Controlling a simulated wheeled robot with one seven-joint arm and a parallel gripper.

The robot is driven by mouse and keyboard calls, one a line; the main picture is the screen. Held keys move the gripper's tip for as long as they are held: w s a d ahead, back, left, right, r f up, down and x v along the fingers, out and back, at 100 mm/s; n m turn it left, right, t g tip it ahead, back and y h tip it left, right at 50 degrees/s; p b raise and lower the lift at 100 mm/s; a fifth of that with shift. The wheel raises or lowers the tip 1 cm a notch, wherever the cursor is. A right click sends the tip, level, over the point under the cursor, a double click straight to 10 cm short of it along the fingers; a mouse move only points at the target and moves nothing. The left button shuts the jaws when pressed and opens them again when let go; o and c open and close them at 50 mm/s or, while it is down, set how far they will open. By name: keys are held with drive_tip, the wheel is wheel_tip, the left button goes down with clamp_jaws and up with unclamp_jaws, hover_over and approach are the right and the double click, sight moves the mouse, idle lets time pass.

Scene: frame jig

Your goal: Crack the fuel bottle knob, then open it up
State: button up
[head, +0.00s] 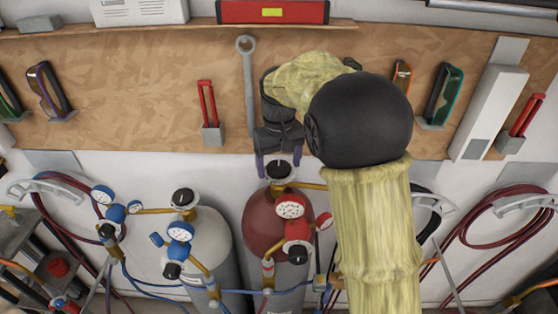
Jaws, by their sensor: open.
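The fuel bottle (262,222) is the dark red cylinder standing against the wall, right of a grey cylinder. Its black knob (281,170) sits on top, with a pale centre. A red regulator (297,230) with a white-faced gauge (290,207) is mounted in front of it. My gripper (279,166) is open, its two purple-tipped fingers hanging down at the left and right sides of the knob. Whether the fingers touch the knob cannot be told from this view. My arm covers the area right of the bottle.
A grey bottle (213,243) with a black knob (185,198) and blue regulator (180,232) stands close on the left. Coiled hoses (507,217) hang on the wall. A wrench (247,85) and goggles (445,95) hang on the wooden board (150,80) behind my gripper.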

drive_tip(key=shift+c, duration=0.3)
drive_tip(key=c, duration=0.9)
drive_tip(key=shift+n, duration=0.4)
drive_tip(key=shift+w+n+p, duration=0.1)
drive_tip(key=shift+n+p, duration=0.4)
drive_tip(key=shift+n, duration=2.1)
drive_tip(key=o, duration=1)
drive_tip(key=shift+d, duration=0.1)
drive_tip(key=shift+c, duration=0.2)
